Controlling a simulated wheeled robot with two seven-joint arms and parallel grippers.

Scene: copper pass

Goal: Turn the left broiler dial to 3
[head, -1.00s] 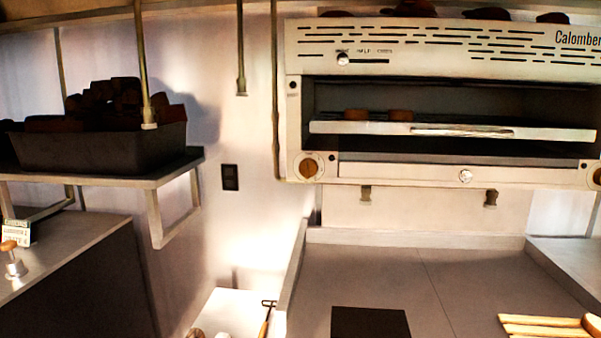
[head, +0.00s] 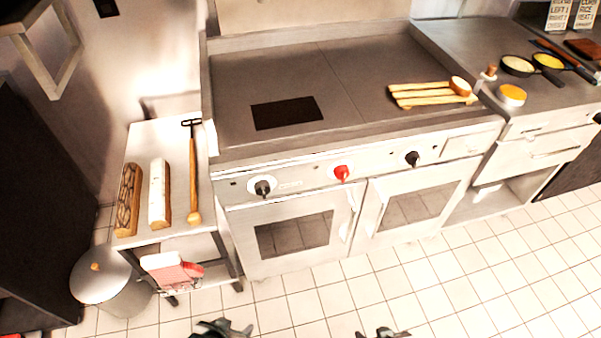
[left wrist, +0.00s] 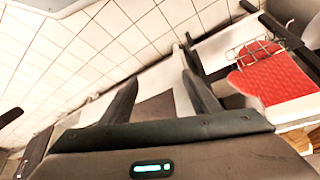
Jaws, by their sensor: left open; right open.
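The broiler and its left dial are out of view now in both the head and left wrist views. My left gripper (head: 222,328) shows at the bottom edge of the head view, over the tiled floor, partly cut off. In the left wrist view its two dark fingers (left wrist: 160,77) stand apart with nothing between them. My right gripper (head: 382,333) is also at the bottom edge of the head view, open and mostly cut off.
The griddle range has a black knob (head: 263,187) and a red knob (head: 341,173). Tiled floor (head: 480,270) is clear at front right.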

